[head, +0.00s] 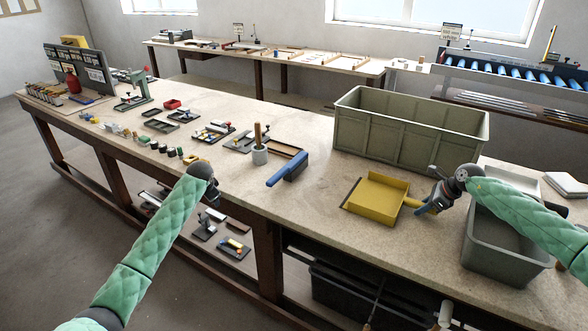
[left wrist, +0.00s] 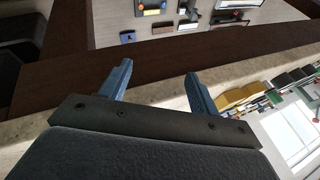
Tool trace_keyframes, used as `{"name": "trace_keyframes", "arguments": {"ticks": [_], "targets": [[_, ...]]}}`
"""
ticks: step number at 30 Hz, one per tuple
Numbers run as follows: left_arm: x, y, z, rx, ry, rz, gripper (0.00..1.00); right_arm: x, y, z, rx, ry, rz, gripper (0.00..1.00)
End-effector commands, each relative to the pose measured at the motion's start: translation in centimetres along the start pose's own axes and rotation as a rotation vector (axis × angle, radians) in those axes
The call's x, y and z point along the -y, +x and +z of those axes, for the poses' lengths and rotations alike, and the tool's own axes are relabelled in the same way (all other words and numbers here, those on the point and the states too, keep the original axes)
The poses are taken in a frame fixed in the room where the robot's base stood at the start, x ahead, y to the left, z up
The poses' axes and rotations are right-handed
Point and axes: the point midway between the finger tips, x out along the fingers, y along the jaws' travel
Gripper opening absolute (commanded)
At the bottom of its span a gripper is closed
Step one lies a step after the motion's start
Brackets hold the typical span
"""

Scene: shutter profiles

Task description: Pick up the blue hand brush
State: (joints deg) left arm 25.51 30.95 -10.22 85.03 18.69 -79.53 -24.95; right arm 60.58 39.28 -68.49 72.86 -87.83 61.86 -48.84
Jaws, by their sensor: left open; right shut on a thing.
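My left gripper (left wrist: 157,82) is open and empty in the left wrist view. In the head view it is mostly hidden by its own wrist, at the bench's front edge, left of the brush and apart from it. My right gripper (head: 423,207) is shut on the handle of the yellow dustpan (head: 376,200), at the right of the bench. The brush does not show clearly in the left wrist view.
A large olive crate (head: 405,140) stands behind the dustpan, and a grey bin (head: 498,250) is at the right. Small trays (head: 213,133) lie farther left. Bench top between brush and dustpan is clear.

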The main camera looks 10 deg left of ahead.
Motion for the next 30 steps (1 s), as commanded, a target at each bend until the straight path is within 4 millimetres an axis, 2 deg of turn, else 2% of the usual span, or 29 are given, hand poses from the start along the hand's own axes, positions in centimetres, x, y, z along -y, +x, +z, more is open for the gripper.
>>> {"name": "trace_keyframes", "arguments": {"ticks": [1, 7, 11, 17, 24, 27, 30], "targets": [[1.1, -0.9, -0.8, -0.007, -0.005, -0.005, 0.62, 0.0, 0.0, 0.0, 0.000, 0.000, 0.000, 0.09], [4.3, -3.6, -3.3, -0.022, -0.018, -0.014, 0.62, 0.0, 0.0, 0.0, 0.000, 0.000, 0.000, 0.09], [2.5, -3.9, -6.3, -0.029, -0.063, 0.034, 0.62, 0.0, 0.0, 0.0, 0.000, 0.000, 0.000, 0.09], [0.2, -5.5, -11.6, -0.039, -0.134, 0.108, 0.62, 0.0, 0.0, 0.0, 0.000, 0.000, 0.000, 0.09], [-4.0, -9.5, -20.5, -0.046, -0.224, 0.230, 0.62, 0.0, 0.0, 0.0, 0.000, 0.000, 0.000, 0.09], [-5.6, -11.4, -23.8, -0.045, -0.251, 0.274, 0.62, 0.0, 0.0, 0.0, 0.000, 0.000, 0.000, 0.09], [-6.9, -13.0, -26.2, -0.041, -0.268, 0.307, 0.62, 0.0, 0.0, 0.0, 0.000, 0.000, 0.000, 0.09]]}}
